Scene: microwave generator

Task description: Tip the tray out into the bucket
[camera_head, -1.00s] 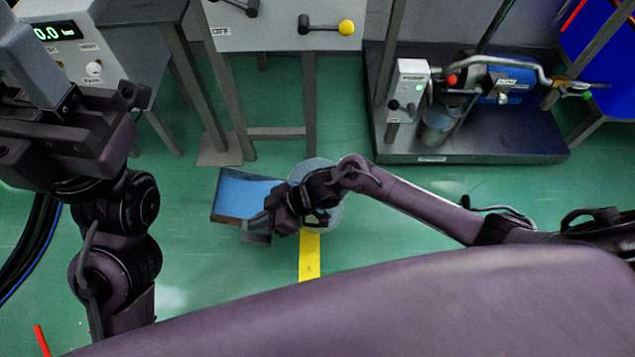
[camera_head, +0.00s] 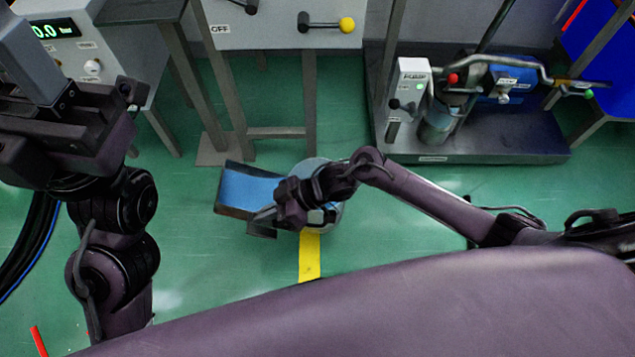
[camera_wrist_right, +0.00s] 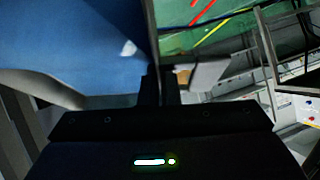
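The tray (camera_head: 247,187) has a blue inside and dark walls. It is held tilted over the floor beside the bucket in the head view. The bucket (camera_head: 318,166) is round and grey, and my right arm covers most of it. My right gripper (camera_head: 265,222) is at the tray's near right edge. In the right wrist view the fingers (camera_wrist_right: 158,85) close on the tray's wall, and the blue inside (camera_wrist_right: 70,45) fills the upper left with a small white patch on it. My left gripper (camera_head: 30,150) is at the left edge, and its fingers are not clear.
A panel with a yellow-knobbed lever (camera_head: 346,25) stands on legs behind the tray. A pump unit (camera_head: 440,120) sits on a dark platform (camera_head: 470,150) at the right. A yellow floor stripe (camera_head: 310,258) runs toward my body.

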